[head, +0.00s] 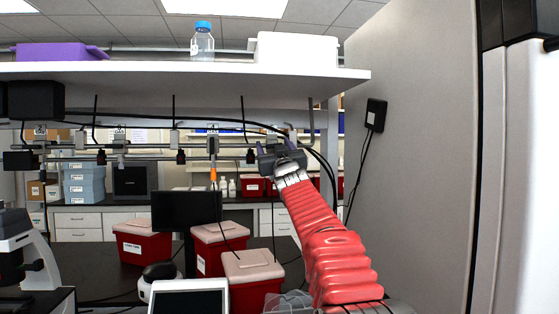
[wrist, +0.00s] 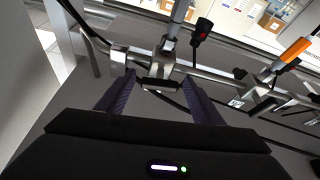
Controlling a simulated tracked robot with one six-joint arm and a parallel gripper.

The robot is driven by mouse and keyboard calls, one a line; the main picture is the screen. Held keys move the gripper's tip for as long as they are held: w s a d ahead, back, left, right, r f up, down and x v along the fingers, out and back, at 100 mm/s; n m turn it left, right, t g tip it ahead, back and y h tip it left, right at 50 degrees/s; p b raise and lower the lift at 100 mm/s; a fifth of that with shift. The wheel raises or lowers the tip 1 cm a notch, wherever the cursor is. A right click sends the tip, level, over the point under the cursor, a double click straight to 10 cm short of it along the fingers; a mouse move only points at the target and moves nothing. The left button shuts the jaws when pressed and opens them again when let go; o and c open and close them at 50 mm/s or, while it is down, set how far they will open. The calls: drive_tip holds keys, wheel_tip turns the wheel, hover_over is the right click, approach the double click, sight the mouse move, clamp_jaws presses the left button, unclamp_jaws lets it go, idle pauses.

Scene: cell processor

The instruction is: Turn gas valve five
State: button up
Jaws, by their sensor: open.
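A metal gas pipe with a row of valves runs under the white shelf; it shows in the head view (head: 145,146) and the wrist view (wrist: 215,77). The valve numbers are too small to read, so I cannot tell which is five. My gripper (head: 276,142) is at the right end of the row. The gripper partly hides this valve in the head view. A valve with an orange part (head: 213,174) is to its left.
Black cables hang around the pipe. The shelf (head: 190,70) is just above my gripper. A grey wall (head: 420,150) stands to the right. Red bins (head: 250,268), a monitor (head: 187,209) and a microscope (head: 22,245) stand on the bench below.

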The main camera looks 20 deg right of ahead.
drive_tip(key=v, duration=1.3)
idle(0.4)
drive_tip(key=shift+s+a+f, duration=0.1)
drive_tip(key=shift+s+a, duration=0.05)
